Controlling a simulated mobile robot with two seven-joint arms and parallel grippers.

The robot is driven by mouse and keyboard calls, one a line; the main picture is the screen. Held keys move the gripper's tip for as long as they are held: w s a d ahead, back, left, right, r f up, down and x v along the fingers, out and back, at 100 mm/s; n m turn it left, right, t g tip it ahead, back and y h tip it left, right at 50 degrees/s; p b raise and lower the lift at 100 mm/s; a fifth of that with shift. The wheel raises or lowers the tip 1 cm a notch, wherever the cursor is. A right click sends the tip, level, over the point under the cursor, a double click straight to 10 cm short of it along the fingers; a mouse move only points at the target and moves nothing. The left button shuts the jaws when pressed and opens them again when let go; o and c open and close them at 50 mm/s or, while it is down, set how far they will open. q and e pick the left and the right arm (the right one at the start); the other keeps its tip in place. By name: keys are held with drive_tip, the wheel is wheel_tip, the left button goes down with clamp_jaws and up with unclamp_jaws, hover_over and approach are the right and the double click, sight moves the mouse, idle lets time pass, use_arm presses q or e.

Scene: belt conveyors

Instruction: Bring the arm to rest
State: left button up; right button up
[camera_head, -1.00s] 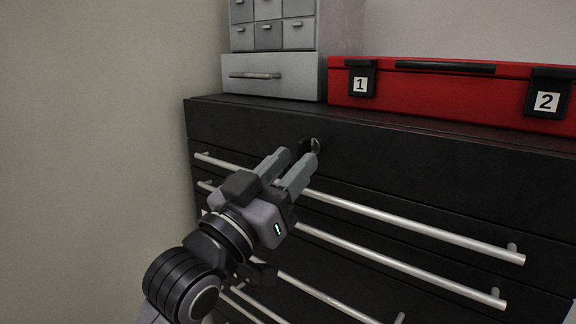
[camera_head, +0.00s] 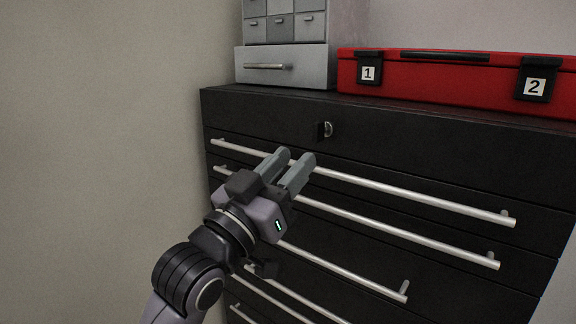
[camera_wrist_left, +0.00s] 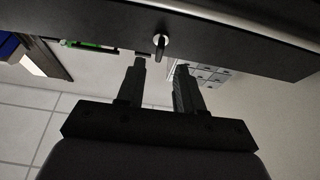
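My left gripper (camera_head: 292,162) is in front of the black drawer cabinet (camera_head: 430,145), near its upper drawers. Its two grey fingers are apart with nothing between them. A small key or lock knob (camera_head: 326,129) sits on the cabinet's top panel, just beyond and above the fingertips. In the left wrist view the fingers (camera_wrist_left: 158,75) are also apart, and the key (camera_wrist_left: 161,42) shows beyond them, clear of both. My right gripper is not in view.
Long silver handles (camera_head: 400,198) stick out from the cabinet's drawers close to my left gripper. A red toolbox (camera_head: 440,75) with labels 1 and 2 and a grey small-drawer unit (camera_head: 285,68) stand on top. A bare wall (camera_head: 100,130) is at the left.

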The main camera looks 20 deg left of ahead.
use_arm(q)
drive_tip(key=s+a+f+n+g+y, duration=0.1)
drive_tip(key=a+f+g+y, duration=0.15)
drive_tip(key=f, duration=1.15)
drive_tip(key=s+a+f+n+g+y, duration=0.1)
drive_tip(key=f+g, duration=0.2)
drive_tip(key=f, duration=1.1)
drive_tip(key=s+a+f+g+y, duration=0.2)
drive_tip(key=s+f+g, duration=0.3)
drive_tip(key=s+f, duration=1.3)
wheel_tip(320, 180, down, 4)
drive_tip(key=shift+a+r+m, duration=0.25)
drive_tip(key=shift+a+m, duration=0.05)
drive_tip(key=shift+a, duration=0.25)
